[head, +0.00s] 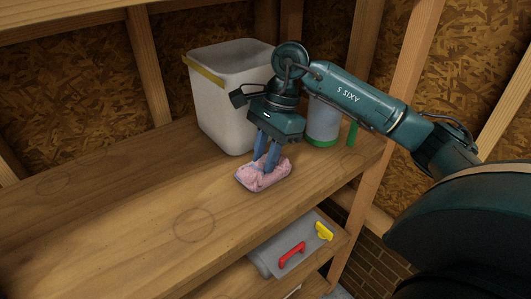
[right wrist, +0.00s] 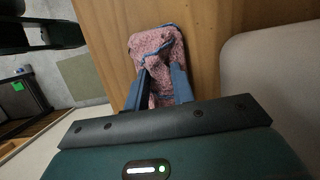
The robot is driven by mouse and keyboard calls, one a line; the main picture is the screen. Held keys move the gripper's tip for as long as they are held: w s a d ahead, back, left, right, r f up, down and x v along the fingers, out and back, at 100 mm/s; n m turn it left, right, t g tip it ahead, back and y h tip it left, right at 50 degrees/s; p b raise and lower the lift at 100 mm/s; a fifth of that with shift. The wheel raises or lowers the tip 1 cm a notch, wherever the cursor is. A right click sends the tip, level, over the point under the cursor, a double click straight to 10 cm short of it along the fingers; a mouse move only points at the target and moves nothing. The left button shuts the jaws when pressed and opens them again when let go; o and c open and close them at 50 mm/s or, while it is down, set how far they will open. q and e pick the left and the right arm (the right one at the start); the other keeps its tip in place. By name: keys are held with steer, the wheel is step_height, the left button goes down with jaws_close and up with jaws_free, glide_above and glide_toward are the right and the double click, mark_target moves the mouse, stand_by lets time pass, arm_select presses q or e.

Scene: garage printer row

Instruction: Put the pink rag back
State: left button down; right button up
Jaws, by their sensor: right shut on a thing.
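The pink rag (head: 261,176) lies crumpled on the wooden shelf in the head view, in front of the white bin. It also shows in the right wrist view (right wrist: 152,50), with a bluish edge. My right gripper (head: 267,160) points down from above, and its blue fingers are shut on the rag. The fingers also show in the right wrist view (right wrist: 160,88), with rag bunched between them. The rag seems to rest on the shelf; I cannot tell if any of it is lifted. My left gripper is not in view.
The shelf (head: 110,205) is clear to the left.

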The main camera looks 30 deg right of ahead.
steer(key=shift+f, duration=0.1)
steer(key=shift+f+b, duration=0.15)
steer(key=shift+b, duration=0.15)
steer(key=o, duration=1)
steer(key=shift+c, duration=0.2)
steer(key=shift+r+p, duration=0.4)
steer(key=v, duration=1.2)
steer(key=shift+f, duration=0.15)
